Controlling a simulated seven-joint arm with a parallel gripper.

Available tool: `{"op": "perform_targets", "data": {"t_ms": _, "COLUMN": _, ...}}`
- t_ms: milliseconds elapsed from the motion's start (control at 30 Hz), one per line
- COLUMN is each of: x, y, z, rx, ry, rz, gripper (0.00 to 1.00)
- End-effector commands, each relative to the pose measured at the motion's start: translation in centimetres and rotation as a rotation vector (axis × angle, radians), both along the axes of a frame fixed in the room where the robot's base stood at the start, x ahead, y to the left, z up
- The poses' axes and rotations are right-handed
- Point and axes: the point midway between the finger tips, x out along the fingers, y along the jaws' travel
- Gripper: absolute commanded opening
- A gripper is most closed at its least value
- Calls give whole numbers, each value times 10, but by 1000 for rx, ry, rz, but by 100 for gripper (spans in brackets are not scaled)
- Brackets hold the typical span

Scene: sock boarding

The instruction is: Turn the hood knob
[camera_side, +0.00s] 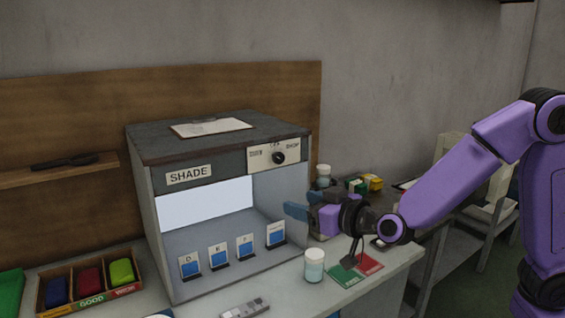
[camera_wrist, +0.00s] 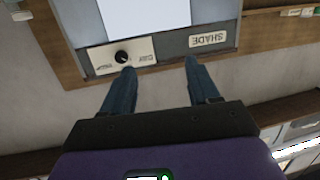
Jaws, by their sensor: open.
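The hood (camera_side: 220,145) is a grey box with a dark top, a SHADE label and a lit interior. Its black round knob (camera_side: 278,157) sits on a pale dial plate at the upper right of the front. In the wrist view, which shows the hood upside down, the knob (camera_wrist: 122,57) appears just past the left fingertip, not between the fingers. My gripper (camera_side: 297,210) is open and empty, in front of the hood's right side and lower than the knob in the side view. Its blue fingers (camera_wrist: 160,68) are spread apart in the wrist view. I see no contact with the knob.
Several blue cards (camera_side: 218,256) stand in the hood. A white-lidded jar (camera_side: 314,266) and a red-and-green mat (camera_side: 355,269) lie below my gripper. A tray of coloured bundles (camera_side: 92,306) is at left. A clipboard (camera_side: 210,127) lies on the hood top.

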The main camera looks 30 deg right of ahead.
Motion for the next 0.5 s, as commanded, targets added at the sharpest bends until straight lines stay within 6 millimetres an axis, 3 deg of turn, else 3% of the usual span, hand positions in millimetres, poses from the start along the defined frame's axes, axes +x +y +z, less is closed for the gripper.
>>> {"op": "perform_targets", "data": {"t_ms": 200, "x": 22, "y": -41, "z": 12, "rx": -48, "ry": -136, "rz": -226, "gripper": 60}}
{"op": "perform_targets", "data": {"t_ms": 500, "x": 39, "y": -52, "z": 16, "rx": -61, "ry": -166, "rz": -280, "gripper": 60}}
